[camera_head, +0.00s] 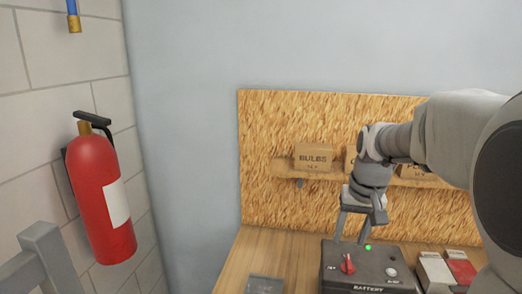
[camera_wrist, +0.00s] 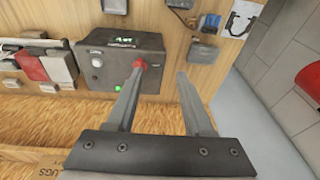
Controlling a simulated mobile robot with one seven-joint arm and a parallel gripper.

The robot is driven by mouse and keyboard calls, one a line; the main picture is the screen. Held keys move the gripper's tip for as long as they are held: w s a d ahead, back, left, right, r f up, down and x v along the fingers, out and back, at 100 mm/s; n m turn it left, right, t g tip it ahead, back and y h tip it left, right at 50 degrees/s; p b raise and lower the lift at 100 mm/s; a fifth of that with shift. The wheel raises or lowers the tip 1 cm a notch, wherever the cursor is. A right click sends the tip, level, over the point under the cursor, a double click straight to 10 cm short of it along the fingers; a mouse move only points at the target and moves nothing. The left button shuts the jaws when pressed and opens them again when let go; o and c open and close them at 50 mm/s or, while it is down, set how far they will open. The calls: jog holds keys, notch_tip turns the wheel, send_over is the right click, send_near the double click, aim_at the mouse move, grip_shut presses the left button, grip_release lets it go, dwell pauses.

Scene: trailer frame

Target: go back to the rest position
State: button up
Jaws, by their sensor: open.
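My gripper (camera_head: 351,236) hangs at the end of my arm, pointing down over the back of a dark box marked BATTERY (camera_head: 352,270). In the wrist view my gripper (camera_wrist: 160,72) is open, with nothing between its fingers. The box (camera_wrist: 112,64) has a red knob (camera_head: 348,264), a lit green lamp (camera_head: 368,247) and a display. In the wrist view the red knob (camera_wrist: 140,65) shows at the tip of the left finger. I cannot tell whether they touch.
The box stands on a wooden bench (camera_head: 240,262) before a chipboard panel (camera_head: 265,200). A shelf there carries cartons, one marked BULBS (camera_head: 313,157). Red and grey blocks (camera_head: 445,270) sit right of the box. A fire extinguisher (camera_head: 100,195) hangs on the left wall.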

jog(key=s+a+n+t+b, duration=0.1)
jog(key=s+a, duration=0.1)
jog(key=s, duration=0.8)
jog(key=s+a+n+t+b, duration=0.1)
jog(key=s+a+t, duration=0.1)
jog(key=s, duration=0.9)
jog(key=shift+a+f, duration=0.25)
jog(key=shift+a, duration=0.55)
